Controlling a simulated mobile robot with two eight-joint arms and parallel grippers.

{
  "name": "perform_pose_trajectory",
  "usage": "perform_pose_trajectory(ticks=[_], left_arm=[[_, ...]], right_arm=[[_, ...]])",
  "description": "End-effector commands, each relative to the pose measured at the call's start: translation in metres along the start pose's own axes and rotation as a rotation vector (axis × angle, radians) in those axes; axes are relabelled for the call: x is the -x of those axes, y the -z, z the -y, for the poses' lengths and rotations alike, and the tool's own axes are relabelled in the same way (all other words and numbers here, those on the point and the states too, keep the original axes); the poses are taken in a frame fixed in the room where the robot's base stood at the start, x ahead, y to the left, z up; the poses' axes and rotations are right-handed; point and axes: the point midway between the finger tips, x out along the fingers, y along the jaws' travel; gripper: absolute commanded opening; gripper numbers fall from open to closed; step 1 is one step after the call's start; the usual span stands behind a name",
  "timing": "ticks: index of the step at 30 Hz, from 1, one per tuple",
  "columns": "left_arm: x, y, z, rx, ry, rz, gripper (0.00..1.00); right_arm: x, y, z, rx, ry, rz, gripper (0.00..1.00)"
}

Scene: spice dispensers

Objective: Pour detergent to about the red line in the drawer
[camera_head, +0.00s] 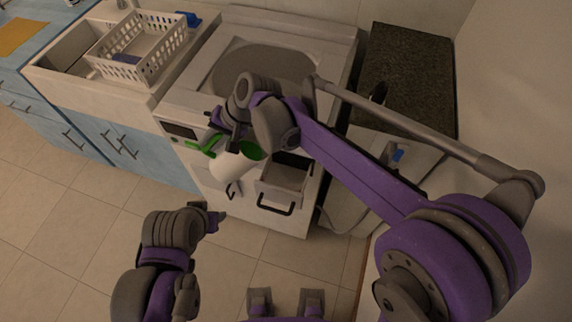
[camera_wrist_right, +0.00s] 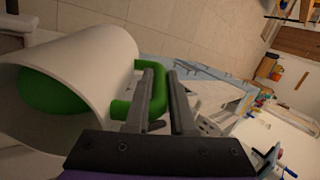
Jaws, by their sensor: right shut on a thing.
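A white cup (camera_head: 232,167) with a green handle (camera_head: 207,147) is held in the air in front of the washing machine, to the left of the open drawer (camera_head: 283,178). My right gripper (camera_head: 224,136) is shut on its handle. In the right wrist view the cup (camera_wrist_right: 85,70) lies tilted well over, with green showing inside its mouth; I cannot tell whether this is liquid or lining. The handle (camera_wrist_right: 155,88) sits between the fingers (camera_wrist_right: 168,100). The drawer has a grey inside and a black front handle. The red line does not show. My left gripper (camera_head: 214,217) is low at left, empty; its opening is unclear.
The white machine top (camera_head: 205,80) with a round grey panel lies behind the cup. A white basket (camera_head: 140,50) stands in the sink area at the back left. A dark speckled counter (camera_head: 408,70) is at right. Tiled floor (camera_head: 90,210) is open at front left.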

Motion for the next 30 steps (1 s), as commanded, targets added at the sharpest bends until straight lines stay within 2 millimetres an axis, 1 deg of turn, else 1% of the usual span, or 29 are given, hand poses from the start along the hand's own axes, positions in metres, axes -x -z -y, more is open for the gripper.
perform_pose_trajectory(ticks=[30], left_arm=[[-0.0086, -0.0075, 0.0, 0.0, 0.0, 0.005, 0.5]], right_arm=[[0.005, 0.0, -0.0081, -0.001, 0.114, 0.002, 0.0]])
